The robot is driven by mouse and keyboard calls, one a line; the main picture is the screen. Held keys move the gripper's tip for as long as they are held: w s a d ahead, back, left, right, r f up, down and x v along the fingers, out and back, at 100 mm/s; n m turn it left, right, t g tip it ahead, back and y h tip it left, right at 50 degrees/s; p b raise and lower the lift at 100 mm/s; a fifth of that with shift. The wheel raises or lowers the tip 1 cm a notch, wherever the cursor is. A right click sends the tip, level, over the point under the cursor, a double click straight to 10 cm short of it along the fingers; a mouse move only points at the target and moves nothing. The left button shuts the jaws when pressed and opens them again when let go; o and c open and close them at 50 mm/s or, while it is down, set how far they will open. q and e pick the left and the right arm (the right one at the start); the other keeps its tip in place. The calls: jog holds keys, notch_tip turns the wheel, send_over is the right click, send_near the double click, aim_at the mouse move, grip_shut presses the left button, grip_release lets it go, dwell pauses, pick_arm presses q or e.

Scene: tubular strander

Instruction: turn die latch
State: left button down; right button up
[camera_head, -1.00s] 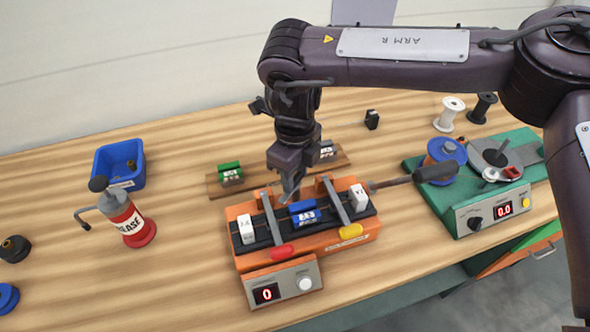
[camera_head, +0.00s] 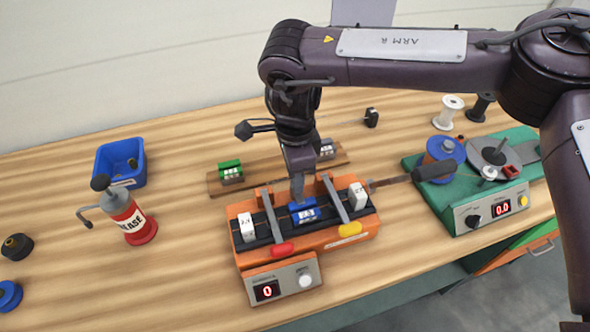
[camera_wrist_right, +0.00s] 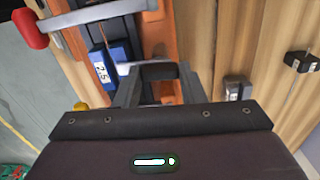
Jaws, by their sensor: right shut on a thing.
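An orange die holder (camera_head: 310,242) sits on the bench with a black rail along its top. A blue die block (camera_head: 303,215) lies on the rail between two grey latch levers; it also shows in the right wrist view (camera_wrist_right: 108,68). The left lever ends in a red knob (camera_head: 282,249), the right one in a yellow knob (camera_head: 350,229). Both point toward the front. My right gripper (camera_head: 298,196) reaches down at the back of the blue block and is shut on it. The exact contact is hidden by the fingers. My left gripper is not in view.
A green and a grey die sit on a wooden rack (camera_head: 262,181) behind. A grease can (camera_head: 132,220) and blue bin (camera_head: 118,165) stand left.

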jog(key=shift+w+r+n, duration=0.1)
jog(key=shift+r+n, duration=0.1)
jog(key=shift+n, duration=0.3)
jog(key=o, duration=1)
jog(key=shift+f, duration=0.1)
notch_tip(320, 180, up, 8)
jog(key=shift+f+b, duration=0.1)
jog(key=shift+b, duration=0.55)
